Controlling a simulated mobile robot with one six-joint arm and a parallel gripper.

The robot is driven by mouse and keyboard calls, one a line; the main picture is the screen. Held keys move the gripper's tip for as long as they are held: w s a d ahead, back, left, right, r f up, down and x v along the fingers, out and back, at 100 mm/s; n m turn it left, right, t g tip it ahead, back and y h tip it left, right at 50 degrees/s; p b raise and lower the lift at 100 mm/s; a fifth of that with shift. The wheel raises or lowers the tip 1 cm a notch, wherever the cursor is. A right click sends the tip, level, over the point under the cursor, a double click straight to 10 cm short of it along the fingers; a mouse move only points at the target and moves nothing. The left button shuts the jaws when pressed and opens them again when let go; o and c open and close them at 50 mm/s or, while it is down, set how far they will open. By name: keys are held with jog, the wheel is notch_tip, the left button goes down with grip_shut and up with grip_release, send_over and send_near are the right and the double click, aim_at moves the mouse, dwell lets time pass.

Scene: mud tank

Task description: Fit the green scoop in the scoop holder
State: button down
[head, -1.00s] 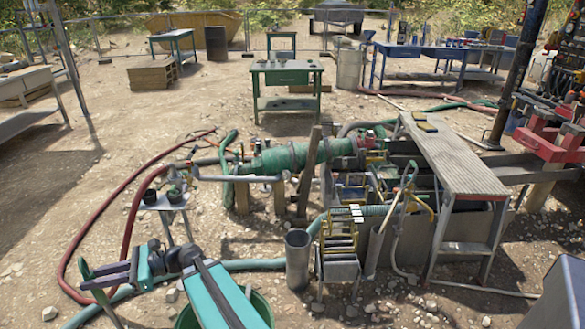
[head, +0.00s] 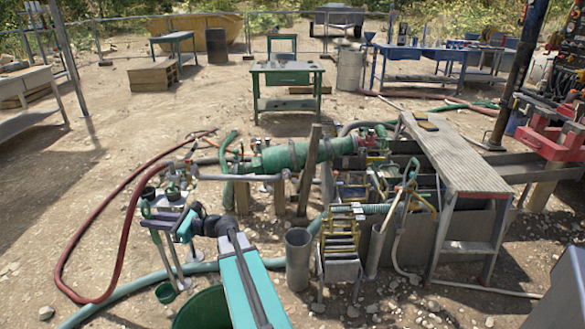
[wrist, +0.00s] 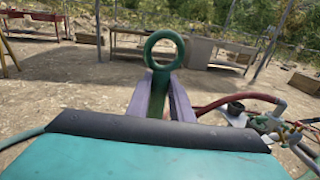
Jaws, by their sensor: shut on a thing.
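The green scoop (head: 166,292) hangs below my gripper in the head view, its shaft nearly upright and its cup at the bottom. Its green ring end (wrist: 165,50) stands above the purple fingertips in the wrist view. My gripper (head: 155,222) is shut on the scoop's shaft; the fingers show in the wrist view (wrist: 163,98). A small stand with dark cups (head: 172,194) is just behind my gripper, partly covered by it. I cannot tell for sure whether it is the scoop holder. The scoop is apart from those cups.
A grey upright tube (head: 298,262) and a yellow-framed rack (head: 340,240) stand to the right. A red hose (head: 125,235) curves along the left. A green tub (head: 205,308) is at the bottom, under my arm. Open gravel lies at the lower left.

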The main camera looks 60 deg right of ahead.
jog(key=s+d+m+t+h+b, duration=0.15)
jog(key=d+h, duration=0.25)
jog(key=d, duration=0.7)
jog(key=s+d+f+m+h+b, duration=0.1)
jog(key=s+d+m+h, duration=0.15)
jog(key=d, duration=0.85)
jog(key=s+d+m+h+b, duration=0.1)
jog(key=d+m+h+b, duration=0.2)
jog(key=d, duration=0.8)
jog(key=s+d+m+g+h, duration=0.1)
jog(key=s+d+m+h, duration=0.1)
jog(key=s+d, duration=0.3)
jog(key=s+d+m+g+h+b, duration=0.1)
jog(key=s+d+h, duration=0.3)
jog(key=d, duration=0.8)
jog(key=s+d+m+g+h+b, duration=0.1)
jog(key=s+d+m+h, duration=0.2)
jog(key=s+d, duration=0.3)
jog(key=shift+s+d+r+h, duration=0.35)
jog(key=shift+s+d+h, duration=0.1)
jog(key=shift+d, duration=0.75)
jog(key=shift+f, duration=0.15)
jog(key=shift+f+b, duration=1.3)
jog(key=shift+f, duration=0.1)
